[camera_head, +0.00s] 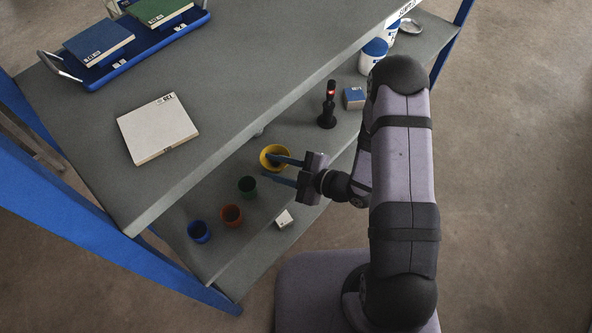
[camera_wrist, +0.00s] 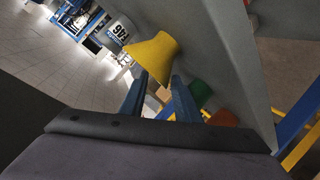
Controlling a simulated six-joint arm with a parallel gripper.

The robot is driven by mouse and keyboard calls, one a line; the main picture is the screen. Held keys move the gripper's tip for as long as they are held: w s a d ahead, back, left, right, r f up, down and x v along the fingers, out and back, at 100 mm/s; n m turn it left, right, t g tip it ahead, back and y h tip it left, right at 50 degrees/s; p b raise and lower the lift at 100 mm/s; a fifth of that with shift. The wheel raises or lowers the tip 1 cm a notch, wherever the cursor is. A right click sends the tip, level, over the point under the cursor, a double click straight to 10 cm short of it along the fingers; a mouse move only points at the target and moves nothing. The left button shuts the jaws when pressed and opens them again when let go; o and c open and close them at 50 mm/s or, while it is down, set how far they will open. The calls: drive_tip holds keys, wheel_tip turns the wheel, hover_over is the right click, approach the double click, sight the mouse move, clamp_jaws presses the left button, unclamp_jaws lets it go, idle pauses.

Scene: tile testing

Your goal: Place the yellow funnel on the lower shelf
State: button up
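The yellow funnel (camera_head: 267,159) shows at the lower shelf (camera_head: 240,262), in line with several coloured cups. My gripper (camera_head: 267,167) reaches in from the right. Its upper finger overlaps the funnel in the head view; its lower finger is apart from the funnel, near the green cup (camera_head: 247,186). In the wrist view the funnel (camera_wrist: 152,55) flares just beyond my fingertips, and its lower part shows between them. The fingers are apart, and I see no clear contact on both sides. Whether the funnel rests on the shelf is hard to tell.
A black device (camera_head: 327,107), a blue box (camera_head: 354,98) and a white tub (camera_head: 373,56) stand farther back. The upper bench top (camera_head: 235,85) overhangs closely.

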drive_tip(key=v, duration=1.2)
drive_tip(key=w+d+f+m+h, duration=0.4)
drive_tip(key=w+d+h, duration=0.1)
drive_tip(key=d+h, duration=0.25)
drive_tip(key=d+r+m+g+h, duration=0.2)
drive_tip(key=d+r+m+h, duration=0.1)
drive_tip(key=d+m+h, duration=0.3)
drive_tip(key=s+a+r+m+g, duration=0.2)
drive_tip(key=s+r+m, duration=0.1)
drive_tip(key=s, duration=0.4)
drive_tip(key=s+a+r+m+g+y, duration=0.1)
drive_tip(key=s+a+r+m+g, duration=0.2)
drive_tip(key=s+m, duration=0.3)
drive_tip(key=shift+s+r+g, duration=0.3)
drive_tip(key=shift+s+r, duration=0.1)
drive_tip(key=shift+r, duration=0.4)
